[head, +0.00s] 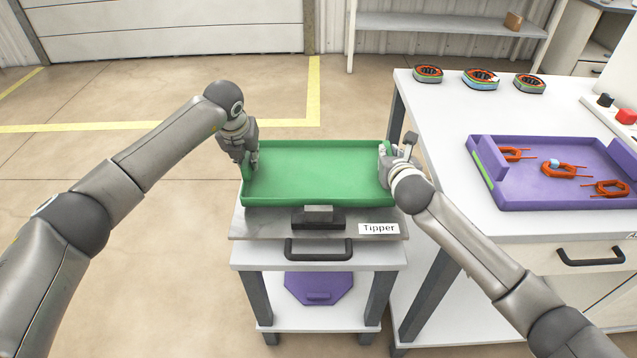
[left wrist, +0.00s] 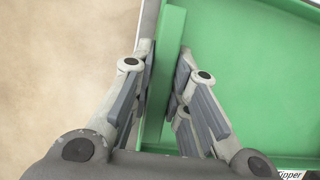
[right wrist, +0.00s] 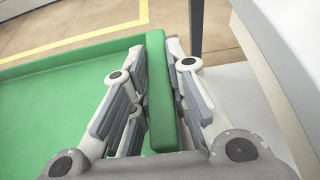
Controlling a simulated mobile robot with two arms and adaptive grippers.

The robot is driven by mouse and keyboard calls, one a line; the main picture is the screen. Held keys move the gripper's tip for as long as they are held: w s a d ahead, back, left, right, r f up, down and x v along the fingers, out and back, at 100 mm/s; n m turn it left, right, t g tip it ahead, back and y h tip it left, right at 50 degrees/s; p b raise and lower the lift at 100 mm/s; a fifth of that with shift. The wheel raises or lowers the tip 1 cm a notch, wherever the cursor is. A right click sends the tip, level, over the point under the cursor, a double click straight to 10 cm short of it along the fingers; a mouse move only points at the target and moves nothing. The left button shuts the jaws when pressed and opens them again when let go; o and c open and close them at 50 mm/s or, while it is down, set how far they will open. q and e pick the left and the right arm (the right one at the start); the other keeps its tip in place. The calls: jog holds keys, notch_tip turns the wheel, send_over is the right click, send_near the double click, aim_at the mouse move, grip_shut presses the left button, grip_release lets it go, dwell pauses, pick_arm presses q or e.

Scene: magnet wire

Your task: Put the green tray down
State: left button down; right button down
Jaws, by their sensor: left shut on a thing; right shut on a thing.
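The empty green tray (head: 318,172) is over the top of the small stand labelled "Tipper" (head: 379,228). I cannot tell whether it rests on the stand or hangs just above it. My left gripper (head: 250,168) is shut on the tray's left wall, which shows between its fingers in the left wrist view (left wrist: 164,85). My right gripper (head: 386,160) is shut on the tray's right wall, seen between its fingers in the right wrist view (right wrist: 166,90). The tray looks about level.
A white workbench (head: 445,110) stands close on the right. It bears a purple tray (head: 520,190) with several orange wire coils, and round parts (head: 481,80) at the back. A purple piece (head: 318,287) lies on the stand's lower shelf. The floor at left is clear.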

pick_arm(q)
jog(key=shift+f+b, duration=0.35)
jog(key=shift+f, duration=0.15)
pick_arm(e)
jog(key=shift+f, duration=0.5)
pick_arm(q)
jog(key=c, duration=1.9)
grip_release()
jog(key=shift+f, duration=0.15)
pick_arm(e)
jog(key=c, duration=1.9)
grip_release()
jog(key=shift+f, duration=0.15)
pick_arm(q)
jog(key=o, duration=0.5)
pick_arm(e)
jog(key=o, duration=0.5)
pick_arm(q)
jog(key=v, duration=1.2)
pick_arm(e)
jog(key=shift+s, duration=0.1)
jog(key=v, duration=1.2)
